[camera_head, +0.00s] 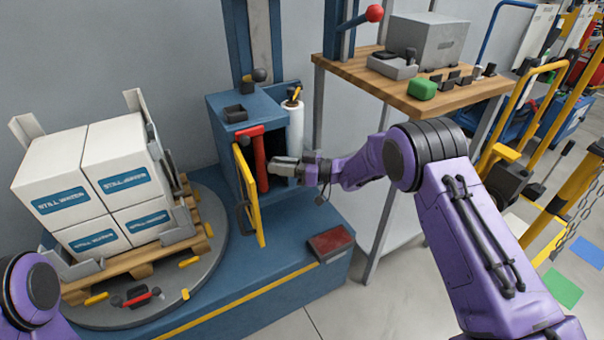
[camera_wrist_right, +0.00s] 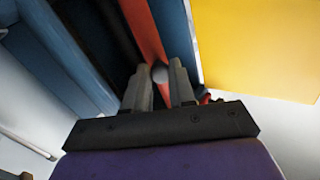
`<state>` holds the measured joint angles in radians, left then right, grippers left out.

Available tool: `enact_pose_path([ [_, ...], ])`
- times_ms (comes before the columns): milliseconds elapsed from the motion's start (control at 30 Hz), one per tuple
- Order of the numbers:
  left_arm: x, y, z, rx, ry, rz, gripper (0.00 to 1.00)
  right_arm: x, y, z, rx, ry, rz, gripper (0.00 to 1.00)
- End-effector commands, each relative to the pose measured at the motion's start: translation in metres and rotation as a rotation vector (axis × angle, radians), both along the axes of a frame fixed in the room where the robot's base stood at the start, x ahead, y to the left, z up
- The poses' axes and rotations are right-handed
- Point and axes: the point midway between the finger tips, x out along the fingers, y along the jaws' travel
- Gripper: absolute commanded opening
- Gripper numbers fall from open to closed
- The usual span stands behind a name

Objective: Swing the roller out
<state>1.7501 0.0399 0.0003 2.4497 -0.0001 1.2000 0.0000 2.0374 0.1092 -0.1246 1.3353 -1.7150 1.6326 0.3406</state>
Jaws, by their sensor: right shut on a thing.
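The red roller (camera_head: 260,158) stands upright in the opening of the blue cabinet (camera_head: 230,110), beside its swung-open yellow door (camera_head: 246,196). My right gripper (camera_head: 272,167) reaches in from the right and is shut at the roller. How that part joins the roller is hidden. My left gripper is out of view; only a part of my left arm shows at lower left.
A white roll (camera_head: 294,122) stands upright just right of the cabinet. Wrapped white boxes (camera_head: 95,165) sit on a pallet on the round turntable (camera_head: 215,250) at left. A wooden-topped bench (camera_head: 345,68) is at back right. Floor shows at bottom centre.

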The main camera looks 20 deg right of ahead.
Motion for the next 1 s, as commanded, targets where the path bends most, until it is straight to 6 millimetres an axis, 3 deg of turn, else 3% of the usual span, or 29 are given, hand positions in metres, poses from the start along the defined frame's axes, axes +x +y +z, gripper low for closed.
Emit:
enact_pose_path([
  [33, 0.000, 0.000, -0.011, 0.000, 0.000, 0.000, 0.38, 0.001, 0.004, -0.007, -0.002, 0.000, 0.042, 0.00],
  [333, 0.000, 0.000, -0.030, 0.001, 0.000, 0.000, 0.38, 0.003, -0.001, -0.004, -0.001, 0.002, 0.200, 0.00],
  [967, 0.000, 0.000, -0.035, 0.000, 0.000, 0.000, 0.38, 0.003, -0.009, -0.001, -0.002, 0.002, 0.245, 0.00],
  [1000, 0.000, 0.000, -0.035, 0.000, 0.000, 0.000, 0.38, 0.003, -0.009, -0.001, -0.002, 0.002, 0.244, 0.31],
])
